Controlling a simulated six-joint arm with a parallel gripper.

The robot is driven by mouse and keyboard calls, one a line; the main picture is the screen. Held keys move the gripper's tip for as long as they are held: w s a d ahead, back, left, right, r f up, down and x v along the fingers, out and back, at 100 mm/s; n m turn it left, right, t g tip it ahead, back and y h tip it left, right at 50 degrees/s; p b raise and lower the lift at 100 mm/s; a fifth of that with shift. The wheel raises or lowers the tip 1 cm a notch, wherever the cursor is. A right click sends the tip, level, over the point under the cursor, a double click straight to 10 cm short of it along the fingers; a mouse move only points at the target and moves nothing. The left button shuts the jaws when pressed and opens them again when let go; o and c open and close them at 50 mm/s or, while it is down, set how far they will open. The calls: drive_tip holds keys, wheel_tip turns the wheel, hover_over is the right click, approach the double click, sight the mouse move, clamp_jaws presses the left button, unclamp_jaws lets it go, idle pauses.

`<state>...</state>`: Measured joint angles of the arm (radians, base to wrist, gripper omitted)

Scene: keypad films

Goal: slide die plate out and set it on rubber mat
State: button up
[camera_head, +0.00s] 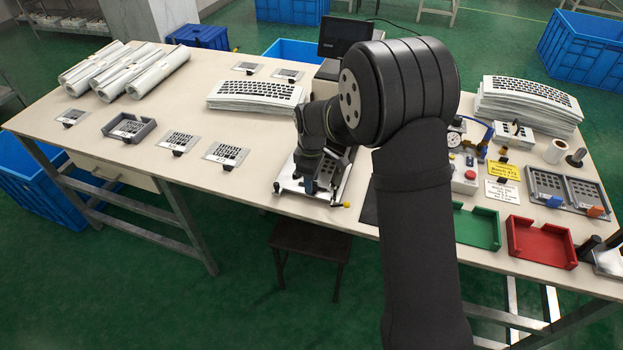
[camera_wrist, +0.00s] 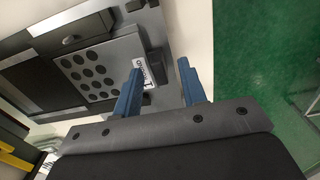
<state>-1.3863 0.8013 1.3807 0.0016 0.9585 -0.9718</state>
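The die plate (camera_wrist: 88,72), grey with dark round holes and a white label near its end, sits in a metal fixture (camera_wrist: 30,50) in the wrist view. My gripper (camera_wrist: 160,65) is open, with its two blue fingers apart at the labelled end of the plate. A dark tab (camera_wrist: 155,62) at that end shows between the fingers; I cannot tell whether they touch it. In the head view the fixture (camera_head: 341,192) is partly hidden by my gripper (camera_head: 312,186). A dark flat sheet (camera_head: 370,206), likely the rubber mat, shows beside it, mostly covered by my arm.
A green tray (camera_head: 478,228) and a red tray (camera_head: 541,243) stand right of my arm. Small plates, including a framed one (camera_head: 129,128), and a sheet stack (camera_head: 256,96) lie to the left. The table's front edge is close to the fixture.

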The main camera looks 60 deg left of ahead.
drive_tip(key=shift+f, duration=0.15)
clamp_jaws()
drive_tip(key=shift+s+d, duration=0.1)
drive_tip(key=shift+s, duration=0.05)
drive_tip(key=s+d, duration=0.7)
drive_tip(key=shift+s+d, duration=0.15)
drive_tip(key=shift+d, duration=0.05)
idle(2.7)
idle(0.4)
drive_tip(key=shift+s+d+r, duration=1.4)
drive_tip(key=shift+r, duration=0.15)
